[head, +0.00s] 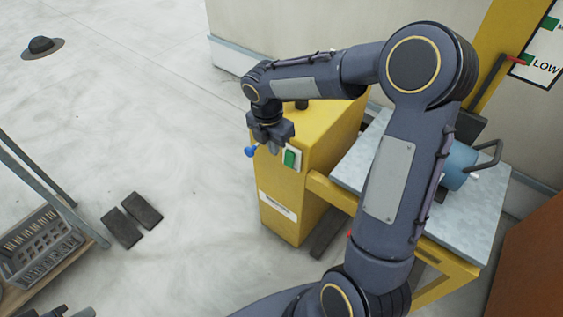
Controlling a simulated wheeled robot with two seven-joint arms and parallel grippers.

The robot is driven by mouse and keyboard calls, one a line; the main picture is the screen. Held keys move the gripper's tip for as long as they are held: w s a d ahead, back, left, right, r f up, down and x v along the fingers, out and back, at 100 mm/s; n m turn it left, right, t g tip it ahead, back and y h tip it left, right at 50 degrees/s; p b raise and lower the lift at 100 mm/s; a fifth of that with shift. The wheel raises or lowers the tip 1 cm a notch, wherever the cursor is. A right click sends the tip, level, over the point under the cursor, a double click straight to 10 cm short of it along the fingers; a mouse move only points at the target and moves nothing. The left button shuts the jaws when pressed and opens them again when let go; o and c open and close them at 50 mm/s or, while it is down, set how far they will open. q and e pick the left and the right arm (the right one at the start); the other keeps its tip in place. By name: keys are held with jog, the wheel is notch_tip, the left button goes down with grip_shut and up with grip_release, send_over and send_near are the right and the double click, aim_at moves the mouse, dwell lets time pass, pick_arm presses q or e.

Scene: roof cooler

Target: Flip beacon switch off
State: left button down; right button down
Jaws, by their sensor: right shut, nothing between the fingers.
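A yellow cabinet (286,207) stands in the middle of the head view. On its front is a white switch plate with a green rocker switch (290,158); no readable label shows that it is the beacon switch. A blue ball-shaped knob (251,151) sticks out to the left of it. My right gripper (270,148) points down in front of the cabinet's upper front, between the knob and the green switch. It is shut with nothing held. Whether it touches either one cannot be told. A dark part at the bottom left edge may be my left gripper (62,312), mostly cut off.
A metal-topped yellow table (480,215) with a blue cylinder (459,166) adjoins the cabinet on the right. A grey crate (42,245) is at left. Two dark pads (123,227) and a dark hat-like object (42,47) lie on the open floor.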

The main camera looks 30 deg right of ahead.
aim_at(289, 159)
pick_arm(q)
jog(key=shift+f, duration=0.5)
pick_arm(e)
jog(key=shift+a, duration=0.1)
jog(key=shift+f, duration=0.1)
